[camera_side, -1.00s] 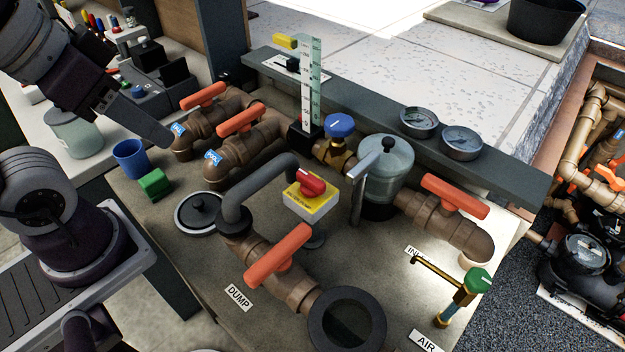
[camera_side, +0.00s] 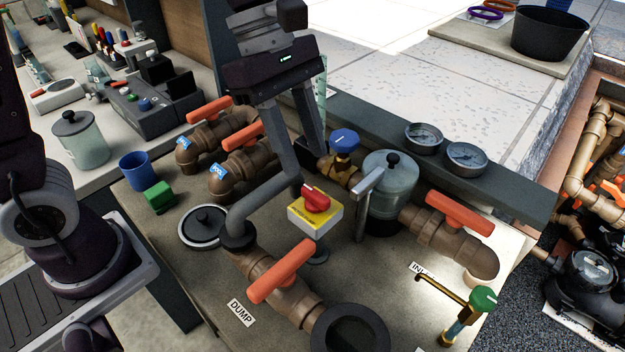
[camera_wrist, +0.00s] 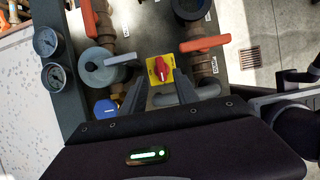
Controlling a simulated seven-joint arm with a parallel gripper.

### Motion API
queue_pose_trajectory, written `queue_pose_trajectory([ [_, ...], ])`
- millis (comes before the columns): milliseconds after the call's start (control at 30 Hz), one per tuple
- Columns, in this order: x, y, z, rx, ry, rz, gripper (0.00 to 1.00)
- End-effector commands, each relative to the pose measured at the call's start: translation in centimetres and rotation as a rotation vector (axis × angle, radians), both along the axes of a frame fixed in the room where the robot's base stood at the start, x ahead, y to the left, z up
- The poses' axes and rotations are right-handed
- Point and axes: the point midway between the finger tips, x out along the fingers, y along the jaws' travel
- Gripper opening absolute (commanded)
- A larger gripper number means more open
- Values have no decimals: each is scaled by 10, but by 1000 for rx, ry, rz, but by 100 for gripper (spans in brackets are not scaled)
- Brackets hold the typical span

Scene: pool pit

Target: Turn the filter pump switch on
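The pump switch is a red rotary knob (camera_side: 316,199) on a yellow-topped box (camera_side: 315,217) in the middle of the bench; its ridge runs slantwise. In the wrist view the red knob (camera_wrist: 163,68) shows on its yellow plate (camera_wrist: 153,77), just beyond and between my fingertips. My gripper (camera_side: 305,166) is open and empty, pointing down, above and behind the switch in the side view. In the wrist view my gripper (camera_wrist: 160,84) has its two fingers apart. No contact with the knob shows. Text on the yellow plate is too small to read.
A grey curved pipe (camera_side: 270,200) stands close left of the switch. A grey-lidded strainer pot (camera_side: 390,185) with a lever and a blue-knobbed brass valve (camera_side: 345,142) are close right and behind. Orange-handled valves (camera_side: 281,272) surround it. A green block (camera_side: 159,197) and blue cup (camera_side: 135,171) are left.

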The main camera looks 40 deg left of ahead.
Motion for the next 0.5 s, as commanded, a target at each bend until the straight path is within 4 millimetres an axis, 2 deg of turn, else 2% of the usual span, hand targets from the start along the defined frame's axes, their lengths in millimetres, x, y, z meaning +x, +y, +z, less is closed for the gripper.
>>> queue_pose_trajectory([
  [100,-2,-9,-23,2,5,-4,36],
  [233,-2,-17,-43,2,1,-5,36],
  [333,-2,-21,-52,2,1,-4,36],
  [500,-1,-22,-55,3,-4,-5,36],
])
